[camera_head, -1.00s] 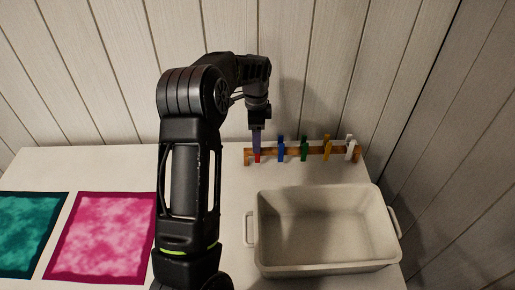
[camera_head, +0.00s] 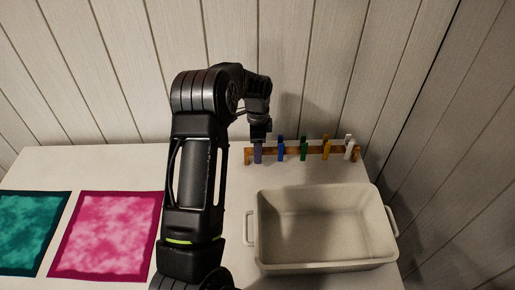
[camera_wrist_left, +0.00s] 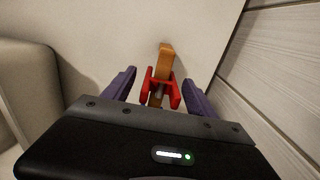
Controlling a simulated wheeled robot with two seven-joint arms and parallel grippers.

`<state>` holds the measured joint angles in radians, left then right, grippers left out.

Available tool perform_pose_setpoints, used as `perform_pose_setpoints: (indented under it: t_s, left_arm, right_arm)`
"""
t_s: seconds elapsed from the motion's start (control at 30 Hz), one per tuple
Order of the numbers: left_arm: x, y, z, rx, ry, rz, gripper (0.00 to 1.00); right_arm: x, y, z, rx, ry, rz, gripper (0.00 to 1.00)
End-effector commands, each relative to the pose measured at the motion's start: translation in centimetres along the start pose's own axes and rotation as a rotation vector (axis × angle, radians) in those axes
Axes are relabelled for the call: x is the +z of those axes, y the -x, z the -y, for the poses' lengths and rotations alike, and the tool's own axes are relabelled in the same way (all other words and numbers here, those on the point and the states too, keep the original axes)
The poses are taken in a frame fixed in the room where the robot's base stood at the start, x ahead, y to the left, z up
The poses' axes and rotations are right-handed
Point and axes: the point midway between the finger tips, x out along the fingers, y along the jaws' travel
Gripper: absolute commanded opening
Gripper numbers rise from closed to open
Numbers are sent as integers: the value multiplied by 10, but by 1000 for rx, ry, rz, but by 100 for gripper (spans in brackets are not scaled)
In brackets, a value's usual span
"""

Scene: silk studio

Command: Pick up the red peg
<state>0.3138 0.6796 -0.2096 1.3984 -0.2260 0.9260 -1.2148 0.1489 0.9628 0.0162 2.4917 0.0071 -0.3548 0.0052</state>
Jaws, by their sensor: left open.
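The red peg (camera_wrist_left: 175,93) is clipped on the end of the wooden rack bar (camera_wrist_left: 164,62) in the left wrist view. My left gripper (camera_wrist_left: 160,88) is open, with one purple finger on each side of the peg and visible gaps between. In the head view my left gripper (camera_head: 258,154) is at the left end of the rack (camera_head: 316,150) and hides the red peg there. My right gripper is not in view.
Pink (camera_head: 108,235) and teal (camera_head: 28,232) cloths lie at left. A panelled wall is close behind.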

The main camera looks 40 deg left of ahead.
Motion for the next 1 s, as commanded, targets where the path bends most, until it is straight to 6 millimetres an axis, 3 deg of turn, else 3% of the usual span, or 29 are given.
perform_pose_setpoints:
  t_s: [0.3,1.0]
  left_arm:
    - [0,0,0,0,0,0,65]
    - [0,0,0,0,0,0,7]
  right_arm:
    - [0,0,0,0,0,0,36]
    - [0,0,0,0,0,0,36]
